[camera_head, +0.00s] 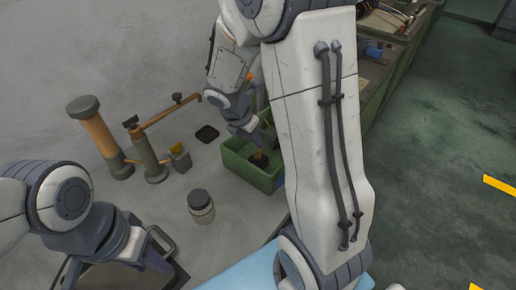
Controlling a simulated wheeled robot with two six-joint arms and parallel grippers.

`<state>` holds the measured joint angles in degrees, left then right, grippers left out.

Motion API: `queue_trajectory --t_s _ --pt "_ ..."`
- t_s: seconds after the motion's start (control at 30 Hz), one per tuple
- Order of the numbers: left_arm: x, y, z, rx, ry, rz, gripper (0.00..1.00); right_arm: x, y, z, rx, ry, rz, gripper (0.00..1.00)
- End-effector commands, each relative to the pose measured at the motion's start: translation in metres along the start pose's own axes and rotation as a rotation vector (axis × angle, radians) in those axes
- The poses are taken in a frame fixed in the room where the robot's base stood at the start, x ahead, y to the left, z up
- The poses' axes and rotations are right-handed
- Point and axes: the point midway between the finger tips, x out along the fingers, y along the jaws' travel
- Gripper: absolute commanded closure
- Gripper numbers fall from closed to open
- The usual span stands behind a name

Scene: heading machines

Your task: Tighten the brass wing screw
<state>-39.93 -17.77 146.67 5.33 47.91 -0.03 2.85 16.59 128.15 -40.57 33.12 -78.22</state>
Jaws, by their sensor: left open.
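A fixture with a thick brass-coloured column (101,138) and a shorter grey post (147,153) stands on the grey table. A brass-coloured bar (172,112) slants up from the post, with a small dark wing-shaped knob (178,97) near its upper end. A small yellowish piece (180,157) sits beside the post. I cannot tell which part is the brass wing screw. My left gripper (165,258) is open at the lower left, low over the table and apart from the fixture. My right gripper (256,133) is over a green bin; its fingers are partly hidden.
The green bin (240,169) holds a dark item (259,159). A lidded jar (201,207) stands in front of the fixture, and a small dark tray (207,133) lies behind it. A cluttered green bench (385,80) is at the back right. Table around the jar is clear.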

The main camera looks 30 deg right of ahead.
Motion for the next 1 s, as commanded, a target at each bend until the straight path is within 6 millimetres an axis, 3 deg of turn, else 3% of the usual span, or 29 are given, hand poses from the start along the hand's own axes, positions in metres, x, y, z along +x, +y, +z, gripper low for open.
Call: queue_trajectory --t_s 0.1,0.3,0.7,0.8,1.0 --pt "0.008 -0.001 0.0 0.0 0.0 0.0 0.55 0.026 -0.002 -0.001 0.001 0.001 -0.005 0.62" --pt "0.014 -0.001 0.001 0.0 0.0 0.0 0.55 0.05 -0.001 -0.001 0.003 0.001 -0.002 0.62" --pt "0.015 -0.001 0.001 0.0 0.0 0.0 0.55 0.056 -0.001 0.0 0.003 0.001 0.0 0.62" --pt "0.015 -0.001 0.001 0.0 0.0 0.0 0.55 0.056 -0.001 0.0 0.003 0.001 0.0 1.0" --pt "0.015 -0.001 0.001 0.0 0.0 0.0 0.55 0.056 0.0 -0.001 0.003 0.002 0.0 1.0"
